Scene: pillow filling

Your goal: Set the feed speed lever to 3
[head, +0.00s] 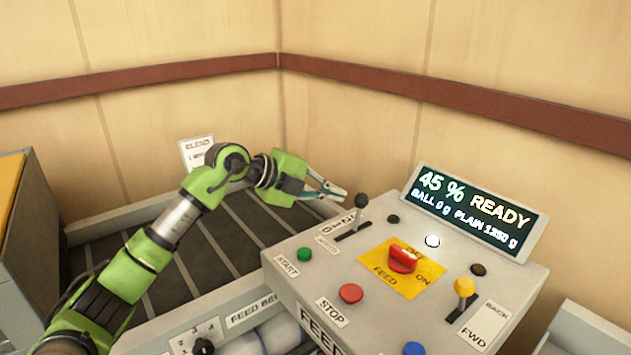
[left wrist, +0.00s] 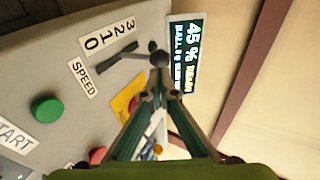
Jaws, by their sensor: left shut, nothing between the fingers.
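The feed speed lever (head: 361,201) is a dark ball-topped stick in a slot on the grey control box, beside a number label. It also shows in the left wrist view (left wrist: 158,56), its ball right at my fingertips. A SPEED label (left wrist: 84,79) and a 0 1 2 3 scale (left wrist: 110,32) lie along the slot (left wrist: 118,58). The lever stands toward the slot's 3 end; its exact notch is hard to tell. My left gripper (head: 345,192) is shut and empty, its tips close beside the lever; contact is unclear. My right gripper is not in view.
The control box (head: 290,262) also carries a green START button (head: 304,254), a red STOP button (head: 351,293), a red feed switch (head: 402,259) and a yellow-topped BACK/FWD lever (head: 465,287). A display (head: 475,212) reads 45 % READY. A dark slatted belt (head: 180,275) lies left of the box.

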